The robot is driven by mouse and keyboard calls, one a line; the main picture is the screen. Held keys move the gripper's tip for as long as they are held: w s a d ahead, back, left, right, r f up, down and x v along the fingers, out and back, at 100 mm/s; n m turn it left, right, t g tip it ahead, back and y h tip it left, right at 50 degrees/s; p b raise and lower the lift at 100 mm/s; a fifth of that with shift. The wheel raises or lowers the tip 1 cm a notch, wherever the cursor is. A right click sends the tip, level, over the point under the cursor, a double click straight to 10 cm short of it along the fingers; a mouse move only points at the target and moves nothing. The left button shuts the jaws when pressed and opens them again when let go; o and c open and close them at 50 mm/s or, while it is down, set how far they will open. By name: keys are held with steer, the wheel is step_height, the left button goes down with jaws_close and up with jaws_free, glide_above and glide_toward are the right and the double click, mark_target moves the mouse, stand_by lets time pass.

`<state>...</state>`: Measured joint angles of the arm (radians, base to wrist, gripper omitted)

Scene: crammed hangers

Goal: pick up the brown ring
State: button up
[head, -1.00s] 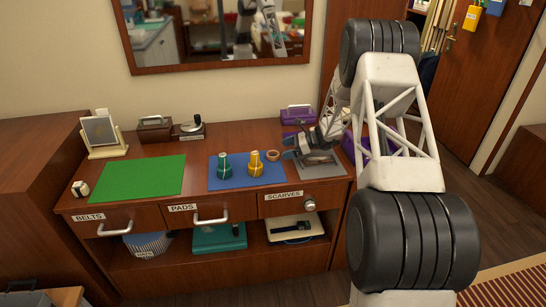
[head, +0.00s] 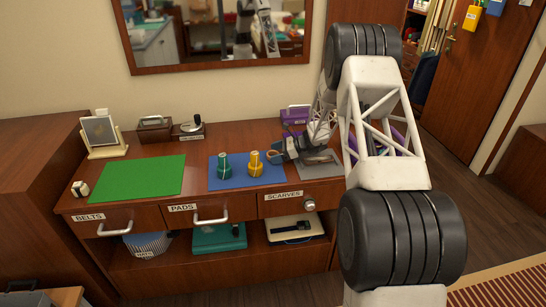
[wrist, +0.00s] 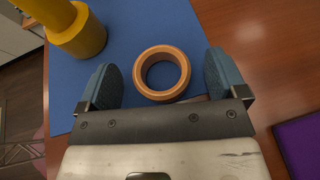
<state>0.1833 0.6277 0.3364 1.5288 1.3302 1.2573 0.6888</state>
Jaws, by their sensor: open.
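The brown ring (wrist: 139,82) lies flat on the blue mat (wrist: 121,27), near the mat's edge, in the wrist view. My gripper (wrist: 165,85) is open, with one blue fingertip pad on each side of the ring and a gap to both. Nothing is held. In the head view, the ring (head: 273,154) shows partly at my gripper (head: 280,152), just right of the yellow peg-like object (head: 255,165). I cannot tell from the wrist view how far the fingertips are above the mat.
The yellow object (wrist: 82,35) stands close beyond the left finger in the wrist view. A grey mat (head: 322,168) lies under my arm, and a purple box (head: 296,114) stands behind. The green mat (head: 130,177) is clear.

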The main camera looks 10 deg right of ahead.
steer(key=shift+w+a+f, duration=0.1)
steer(key=shift+a, duration=0.15)
steer(key=shift+c, duration=0.3)
steer(key=c, duration=0.9)
steer(key=shift+c, duration=0.2)
steer(key=shift+r, duration=0.85)
step_height(320, 180, up, 2)
steer(key=shift+r, duration=0.1)
steer(key=s, duration=1)
steer(key=s+r, duration=0.1)
steer(key=s, duration=0.5)
steer(key=shift+r, duration=0.1)
